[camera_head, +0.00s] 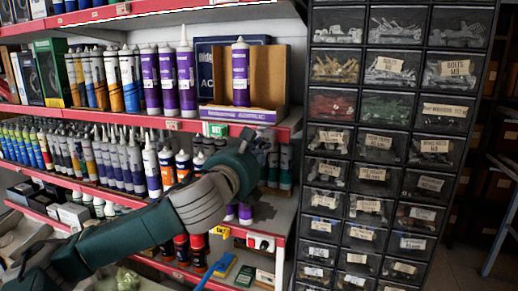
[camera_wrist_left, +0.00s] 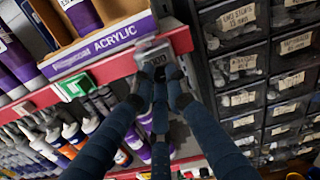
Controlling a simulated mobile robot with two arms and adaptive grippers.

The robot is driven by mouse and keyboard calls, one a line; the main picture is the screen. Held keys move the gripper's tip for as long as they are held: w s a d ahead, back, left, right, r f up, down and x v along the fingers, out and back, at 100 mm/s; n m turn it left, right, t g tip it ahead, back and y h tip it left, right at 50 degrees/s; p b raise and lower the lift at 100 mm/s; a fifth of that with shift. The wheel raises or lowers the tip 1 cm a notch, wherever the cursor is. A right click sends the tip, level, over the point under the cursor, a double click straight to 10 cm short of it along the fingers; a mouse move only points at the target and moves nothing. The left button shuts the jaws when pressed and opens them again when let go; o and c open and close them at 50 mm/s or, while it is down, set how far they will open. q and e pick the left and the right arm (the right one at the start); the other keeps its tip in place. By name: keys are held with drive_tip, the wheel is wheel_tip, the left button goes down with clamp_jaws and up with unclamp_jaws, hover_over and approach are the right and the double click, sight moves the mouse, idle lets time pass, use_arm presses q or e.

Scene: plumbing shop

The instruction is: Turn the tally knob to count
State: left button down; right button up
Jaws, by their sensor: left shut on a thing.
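The tally counter (camera_wrist_left: 153,55) is a small grey device on the red shelf edge in the left wrist view, just below the ACRYLIC box. Its face is partly hidden by my fingers. In the head view my left arm reaches in from the left, and my left gripper (camera_head: 256,142) is at the shelf edge beside the storage drawers. In the left wrist view the dark fingers of my left gripper (camera_wrist_left: 158,92) close in at the front of the counter, shut on its knob. The knob itself is hidden between the fingertips. My right gripper is in neither view.
The purple-and-white ACRYLIC box (camera_head: 245,114) holds a purple tube (camera_head: 240,73) above the gripper. A green-and-white tag (camera_head: 216,130) is on the shelf edge to the left. Labelled drawers (camera_head: 378,142) stand close on the right. Cartridges crowd the shelf below.

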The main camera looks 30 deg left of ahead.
use_arm(q)
drive_tip(key=n, duration=0.3)
drive_tip(key=shift+a+r+n, duration=0.1)
drive_tip(key=shift+r+n, duration=0.15)
drive_tip(key=shift+n, duration=0.15)
drive_tip(key=n, duration=0.3)
drive_tip(key=shift+n, duration=0.3)
drive_tip(key=n, duration=0.5)
drive_tip(key=shift+n, duration=1.8)
drive_tip(key=c, duration=1.7)
unclamp_jaws()
drive_tip(key=shift+a+f, duration=0.1)
drive_tip(key=shift+c, duration=0.2)
drive_tip(key=shift+f, duration=0.1)
